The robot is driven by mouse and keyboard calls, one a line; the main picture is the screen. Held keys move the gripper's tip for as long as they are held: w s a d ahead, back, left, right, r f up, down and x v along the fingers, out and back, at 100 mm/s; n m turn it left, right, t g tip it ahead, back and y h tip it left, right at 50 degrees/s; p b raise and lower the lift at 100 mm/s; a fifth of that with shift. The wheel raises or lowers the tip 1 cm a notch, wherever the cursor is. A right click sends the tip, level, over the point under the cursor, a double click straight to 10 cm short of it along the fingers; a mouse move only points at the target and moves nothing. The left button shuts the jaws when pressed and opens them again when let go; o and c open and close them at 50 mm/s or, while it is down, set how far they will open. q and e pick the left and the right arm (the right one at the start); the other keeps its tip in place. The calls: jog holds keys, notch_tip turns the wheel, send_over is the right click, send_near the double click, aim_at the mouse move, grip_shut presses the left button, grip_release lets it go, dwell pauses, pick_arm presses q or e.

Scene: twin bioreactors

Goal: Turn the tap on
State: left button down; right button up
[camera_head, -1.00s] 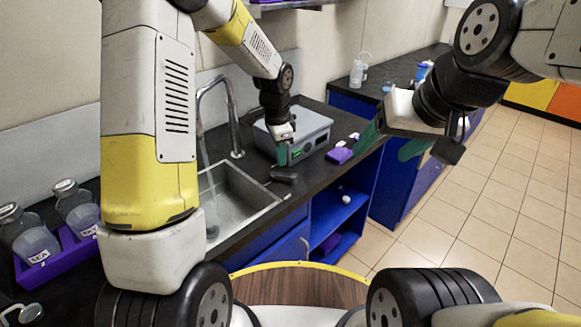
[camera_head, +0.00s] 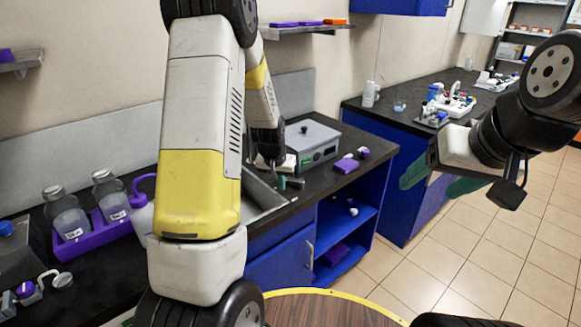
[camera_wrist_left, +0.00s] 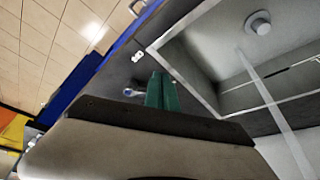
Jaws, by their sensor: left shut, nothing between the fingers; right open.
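The tap is hidden behind my left arm in the head view. The sink's edge (camera_head: 262,200) shows beside that arm. In the left wrist view, the sink basin (camera_wrist_left: 215,60) with its drain fills the upper right, and a pale stream of water (camera_wrist_left: 268,98) crosses it. My left gripper (camera_head: 281,182) is low at the counter by the sink's right end. Its green fingers (camera_wrist_left: 162,92) are together and empty, next to a small metallic piece with a bluish end (camera_wrist_left: 132,92); contact is unclear. My right gripper (camera_head: 438,182) is open and empty, above the floor at right.
A grey box-shaped device (camera_head: 312,143) stands just behind my left gripper, with purple items (camera_head: 346,164) to its right. A purple rack (camera_head: 92,235) with bottles is at left. A blue cabinet (camera_head: 350,212) is below the counter. Tiled floor (camera_head: 480,240) is free at right.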

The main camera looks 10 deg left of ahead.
aim_at(293, 182)
pick_arm(q)
jog(key=shift+x, duration=1.1)
jog(key=w, duration=0.2)
jog(key=shift+w+f, duration=0.2)
jog(key=shift+w, duration=0.1)
jog(key=shift+w+d, duration=0.1)
jog(key=shift+w, duration=0.75)
